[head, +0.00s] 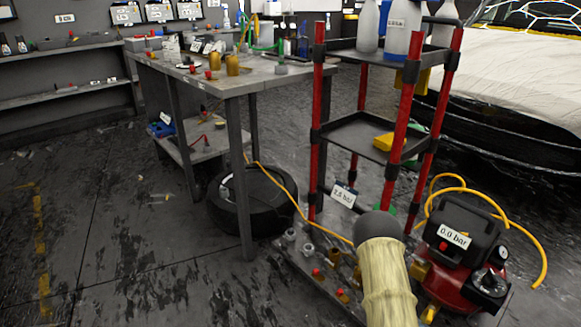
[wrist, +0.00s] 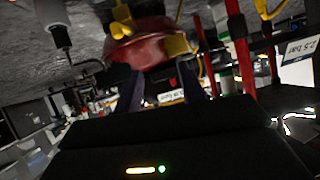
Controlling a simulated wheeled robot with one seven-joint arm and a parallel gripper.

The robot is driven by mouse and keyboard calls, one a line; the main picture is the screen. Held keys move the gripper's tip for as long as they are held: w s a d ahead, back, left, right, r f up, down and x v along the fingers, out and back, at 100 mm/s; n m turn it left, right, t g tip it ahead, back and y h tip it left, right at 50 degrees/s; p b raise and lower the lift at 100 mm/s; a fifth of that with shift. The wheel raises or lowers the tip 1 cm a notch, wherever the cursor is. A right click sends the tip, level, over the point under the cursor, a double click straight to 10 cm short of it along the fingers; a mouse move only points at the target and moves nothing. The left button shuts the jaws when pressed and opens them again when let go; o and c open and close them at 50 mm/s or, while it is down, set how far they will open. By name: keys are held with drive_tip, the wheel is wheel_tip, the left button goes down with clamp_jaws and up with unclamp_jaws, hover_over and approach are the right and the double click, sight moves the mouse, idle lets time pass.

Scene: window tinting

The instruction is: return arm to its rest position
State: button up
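My arm shows in the head view as a pale ribbed sleeve (head: 387,285) with a dark rounded end, rising from the bottom edge in front of the cart and compressor. My gripper's fingers are not seen in the head view. In the wrist view my gripper (wrist: 156,75) shows two dark fingers standing apart, with no object held between them. The wrist picture is upside down and dim. The red compressor (wrist: 140,50) shows beyond the fingers; I cannot tell how far off it is.
A red-posted cart (head: 405,105) with bottles stands close ahead. The red compressor with a "0.0 bar" label (head: 454,236) and yellow hose (head: 540,250) is right of my arm. A grey workbench (head: 235,85) stands left. Open floor (head: 110,240) lies at far left.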

drive_tip(key=s+a+r+n+g+y+p, duration=0.1)
drive_tip(key=a+r+n+y+p, duration=0.15)
drive_tip(key=a+r, duration=0.5)
drive_tip(key=a+r+n+g+y+p, duration=0.15)
drive_tip(key=a+r+y, duration=0.3)
drive_tip(key=r, duration=0.65)
drive_tip(key=s+a+r+n+g+y+p, duration=0.1)
drive_tip(key=s+a+r+n+g+p, duration=0.2)
drive_tip(key=s+r, duration=0.5)
drive_tip(key=s+a+r+n+g+p, duration=0.1)
drive_tip(key=s+a+r+n+p, duration=0.15)
drive_tip(key=s+a+r, duration=0.4)
drive_tip(key=w+d+p+v, duration=0.1)
drive_tip(key=w+p+v, duration=0.1)
drive_tip(key=p+v, duration=1)
drive_tip(key=w+r+p+v, duration=0.1)
drive_tip(key=w+p+v, duration=0.2)
drive_tip(key=p+v, duration=0.9)
drive_tip(key=w+d+r+p+v, duration=0.1)
drive_tip(key=w+p+v, duration=0.1)
drive_tip(key=p+v, duration=1)
drive_tip(key=shift+w+d+r, duration=0.2)
drive_tip(key=shift+d+r, duration=0.1)
drive_tip(key=shift+r, duration=0.55)
